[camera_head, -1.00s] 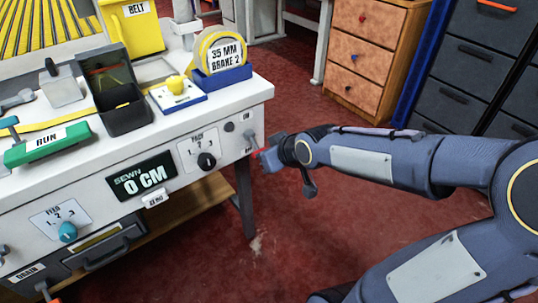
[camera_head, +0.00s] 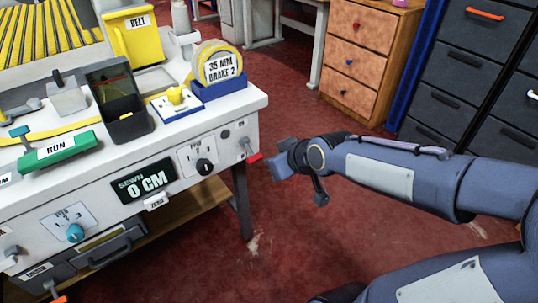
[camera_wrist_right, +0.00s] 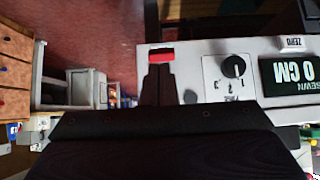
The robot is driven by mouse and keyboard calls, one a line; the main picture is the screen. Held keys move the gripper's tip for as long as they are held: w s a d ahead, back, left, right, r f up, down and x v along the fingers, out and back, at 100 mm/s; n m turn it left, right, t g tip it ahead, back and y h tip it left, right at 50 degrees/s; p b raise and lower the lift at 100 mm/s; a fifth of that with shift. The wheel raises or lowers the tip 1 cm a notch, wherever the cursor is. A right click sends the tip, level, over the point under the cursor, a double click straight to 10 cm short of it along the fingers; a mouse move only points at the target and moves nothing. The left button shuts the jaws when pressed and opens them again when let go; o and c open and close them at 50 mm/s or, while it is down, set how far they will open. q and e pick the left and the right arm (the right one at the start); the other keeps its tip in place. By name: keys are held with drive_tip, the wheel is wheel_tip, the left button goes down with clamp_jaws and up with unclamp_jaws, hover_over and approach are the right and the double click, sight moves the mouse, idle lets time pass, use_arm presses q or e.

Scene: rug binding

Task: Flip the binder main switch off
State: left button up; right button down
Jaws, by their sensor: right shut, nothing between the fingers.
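The main switch (camera_head: 248,150) is a small grey lever with a red tip on the right end of the machine's white front panel. The lever slants downward, its red tip low, below the small "ON" mark. My right gripper (camera_head: 274,165) is shut and empty, just right of the red tip, with a small gap in the head view. In the right wrist view the red tip (camera_wrist_right: 161,54) shows right at the ends of my shut fingers (camera_wrist_right: 159,68); whether they touch cannot be told there. My left gripper is out of view.
Left of the switch are a black dial (camera_head: 205,167) and the "0 CM" display (camera_head: 143,181). A blue tape holder (camera_head: 220,86) stands on the table above. Red floor (camera_head: 300,240) lies open to the right, with a wooden drawer unit (camera_head: 365,60) behind.

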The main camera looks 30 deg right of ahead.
drive_tip(key=s+r+p, duration=0.1)
drive_tip(key=s, duration=0.5)
drive_tip(key=shift+d+r, duration=0.25)
drive_tip(key=shift+r, duration=0.1)
drive_tip(key=s+a+f+m+g+y, duration=0.2)
drive_tip(key=s+a+m+g+y, duration=0.1)
drive_tip(key=s+a, duration=0.6)
wheel_tip(320, 180, up, 27)
drive_tip(key=s+p, duration=0.1)
drive_tip(key=p, duration=2.6)
drive_tip(key=shift+s+d+g, duration=0.2)
drive_tip(key=shift+s+g, duration=0.1)
